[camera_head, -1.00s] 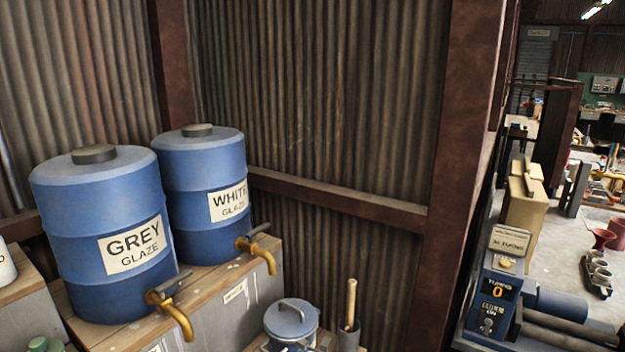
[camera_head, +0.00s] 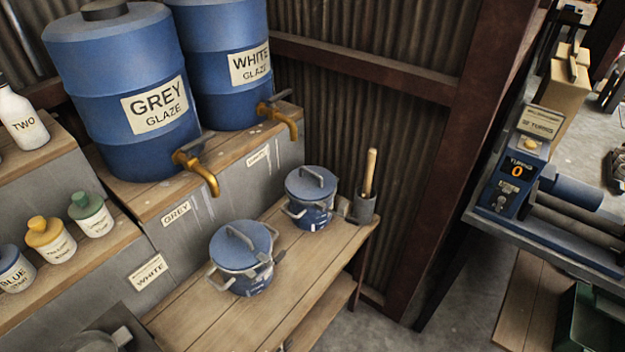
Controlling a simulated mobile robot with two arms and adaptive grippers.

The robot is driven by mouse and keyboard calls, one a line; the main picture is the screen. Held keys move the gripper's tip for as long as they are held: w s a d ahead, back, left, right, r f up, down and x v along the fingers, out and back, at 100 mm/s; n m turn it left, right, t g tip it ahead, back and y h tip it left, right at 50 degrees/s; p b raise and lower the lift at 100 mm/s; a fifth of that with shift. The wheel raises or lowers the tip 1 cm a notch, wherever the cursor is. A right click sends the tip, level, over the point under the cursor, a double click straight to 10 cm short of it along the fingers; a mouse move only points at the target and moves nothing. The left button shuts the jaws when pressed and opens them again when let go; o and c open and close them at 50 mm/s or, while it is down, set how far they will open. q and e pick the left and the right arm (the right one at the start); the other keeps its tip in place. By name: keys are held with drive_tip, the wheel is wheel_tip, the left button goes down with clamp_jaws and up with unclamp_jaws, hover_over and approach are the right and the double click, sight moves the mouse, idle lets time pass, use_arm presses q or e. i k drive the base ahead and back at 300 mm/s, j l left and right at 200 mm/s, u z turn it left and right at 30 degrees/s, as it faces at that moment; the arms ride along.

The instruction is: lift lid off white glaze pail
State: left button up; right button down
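Two blue lidded pails stand on a low wooden bench. The rear pail (camera_head: 309,215) is near the tap of the white glaze barrel, and its blue lid (camera_head: 311,182) with an arched handle sits on it. The front pail (camera_head: 245,284) also has its lid (camera_head: 241,245) on, with an arched handle on top. I cannot read a name on either pail, so I cannot tell from lettering which is the white glaze pail.
The grey glaze barrel (camera_head: 125,90) and white glaze barrel (camera_head: 222,60) stand on a raised shelf with brass taps. A holder (camera_head: 362,208) with a wooden stick stands right of the rear pail. Small jars line the left. The bench's front right is bare.

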sight(310, 182)
drive_tip(key=i+l+u, duration=0.15)
drive_tip(key=l, duration=0.2)
drive_tip(key=i+l+u, duration=0.15)
drive_tip(key=l, duration=0.2)
drive_tip(key=i+l+u, duration=0.15)
drive_tip(key=l, duration=0.25)
